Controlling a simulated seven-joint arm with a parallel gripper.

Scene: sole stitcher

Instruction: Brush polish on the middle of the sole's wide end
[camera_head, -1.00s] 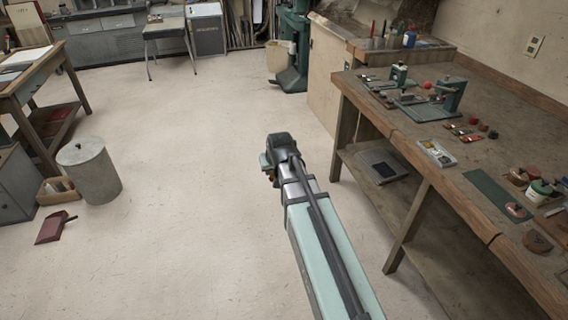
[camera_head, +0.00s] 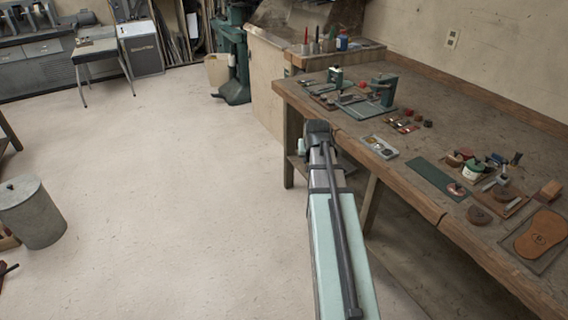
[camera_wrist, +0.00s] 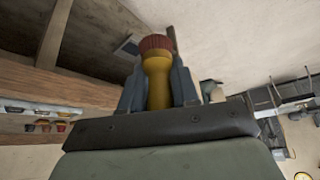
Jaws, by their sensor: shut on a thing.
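The tan-orange sole (camera_head: 543,234) lies flat in a shallow dark-edged tray (camera_head: 512,246) on the bench at the right edge of the head view. A small dark mark shows on it. My gripper (camera_wrist: 157,88) is shut on a yellow-handled tool with a reddish-brown ribbed end, seemingly the brush (camera_wrist: 156,68), in the wrist view. In the head view my arm's end is over the floor by the bench's front edge, well left of the sole. The fingers and brush are hard to make out there.
The wooden bench (camera_head: 395,205) runs along the right. On it are a green mat (camera_head: 436,178), a small tray (camera_head: 379,147), a dark round piece (camera_head: 479,215), several tins and tools, and green machines (camera_head: 383,88) farther back. The floor at left is open, with a grey bin (camera_head: 34,213).

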